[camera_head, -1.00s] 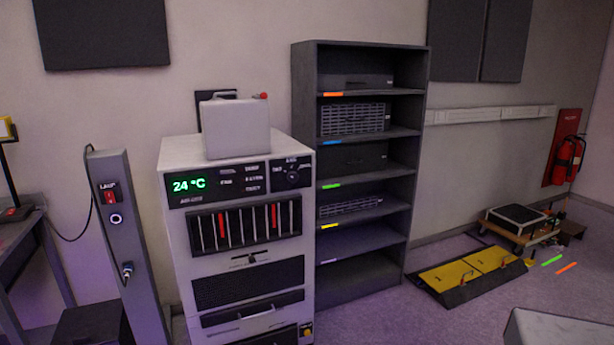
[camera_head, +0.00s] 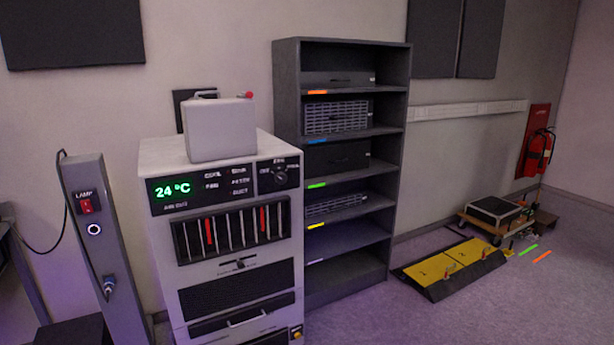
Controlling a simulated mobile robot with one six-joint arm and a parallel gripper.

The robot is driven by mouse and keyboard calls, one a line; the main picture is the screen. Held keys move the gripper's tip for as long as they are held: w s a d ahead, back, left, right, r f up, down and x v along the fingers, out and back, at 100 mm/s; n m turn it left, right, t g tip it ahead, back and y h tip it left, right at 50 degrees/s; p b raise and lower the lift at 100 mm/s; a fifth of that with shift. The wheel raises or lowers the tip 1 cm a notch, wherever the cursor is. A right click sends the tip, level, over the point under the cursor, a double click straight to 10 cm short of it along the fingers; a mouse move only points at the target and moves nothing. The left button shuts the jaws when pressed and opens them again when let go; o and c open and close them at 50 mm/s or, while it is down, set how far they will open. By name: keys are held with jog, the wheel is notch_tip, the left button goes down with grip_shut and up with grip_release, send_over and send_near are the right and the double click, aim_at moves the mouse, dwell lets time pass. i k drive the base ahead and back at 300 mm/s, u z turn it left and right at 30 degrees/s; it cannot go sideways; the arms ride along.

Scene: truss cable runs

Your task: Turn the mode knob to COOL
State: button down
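The mode knob (camera_head: 281,178) is a small dark round knob on the black control panel at the top right of the white air unit (camera_head: 162,240). White lettering surrounds it, too small to read surely, and I cannot tell which mark it points at. The panel's display (camera_head: 174,189) reads 24 °C in green. My gripper is not in view.
A grey box (camera_head: 221,130) stands on top of the unit. A grey post (camera_head: 97,235) with a LAMP switch is at the left. A dark shelf (camera_head: 288,110) stands close on the right.

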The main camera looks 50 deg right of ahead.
aim_at(281, 178)
jog(key=u, duration=1.15)
jog(key=k, duration=0.1)
jog(key=z, duration=2.5)
jog(key=k, duration=0.95)
jog(key=u, duration=0.15)
jog(key=i, duration=0.7)
jog(key=z, duration=0.05)
